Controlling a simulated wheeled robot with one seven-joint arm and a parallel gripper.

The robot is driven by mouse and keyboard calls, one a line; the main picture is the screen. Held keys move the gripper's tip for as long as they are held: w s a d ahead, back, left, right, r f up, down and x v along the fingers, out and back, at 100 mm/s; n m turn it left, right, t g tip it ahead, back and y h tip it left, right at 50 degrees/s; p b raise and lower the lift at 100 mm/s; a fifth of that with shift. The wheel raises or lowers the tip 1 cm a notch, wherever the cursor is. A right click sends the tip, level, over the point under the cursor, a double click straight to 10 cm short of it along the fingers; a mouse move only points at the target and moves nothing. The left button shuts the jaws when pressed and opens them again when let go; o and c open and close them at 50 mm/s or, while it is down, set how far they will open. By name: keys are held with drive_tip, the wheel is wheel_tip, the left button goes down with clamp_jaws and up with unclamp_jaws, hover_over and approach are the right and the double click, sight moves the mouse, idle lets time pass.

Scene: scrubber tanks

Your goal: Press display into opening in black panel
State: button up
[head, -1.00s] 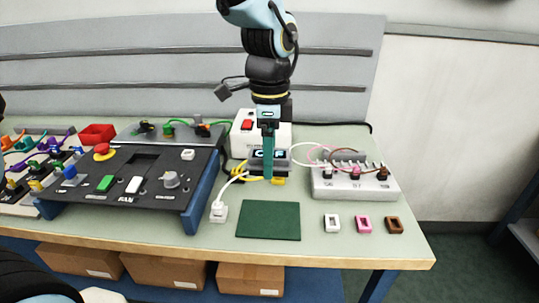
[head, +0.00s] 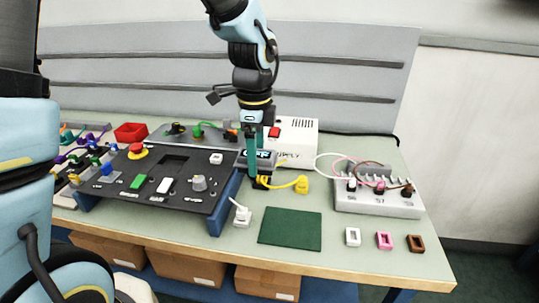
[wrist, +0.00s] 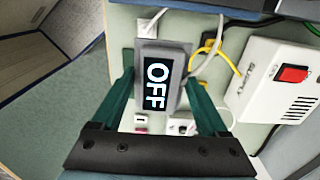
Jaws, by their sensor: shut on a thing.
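The display (wrist: 157,85) is a grey block with a dark screen reading OFF in light letters. In the wrist view my gripper (wrist: 160,92) has its green fingers on both sides of it, shut on it. In the head view the display (head: 264,158) is held above the table, just right of the black panel. My gripper (head: 256,160) partly hides it there. The black panel (head: 130,187) is sloped on blue side supports. Its dark rectangular opening (head: 174,164) is empty, near the upper middle of the panel.
A white power supply (head: 300,140) with a red switch stands behind the display. A white connector (head: 242,216) and a yellow cable plug (head: 301,185) lie near the panel's right side. A green mat (head: 290,230) and a grey terminal block (head: 378,203) are further right.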

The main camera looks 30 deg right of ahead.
drive_tip(key=w+a+p, duration=0.3)
drive_tip(key=w+a, duration=0.2)
drive_tip(key=w, duration=0.3)
drive_tip(key=shift+w+a, duration=0.15)
drive_tip(key=shift+w, duration=0.1)
idle(0.8)
drive_tip(key=w+a+p, duration=0.3)
drive_tip(key=w+a, duration=0.6)
drive_tip(key=w, duration=0.6)
drive_tip(key=shift+a, duration=0.15)
idle(1.1)
drive_tip(key=shift+w+a, duration=0.5)
drive_tip(key=shift+w, duration=0.25)
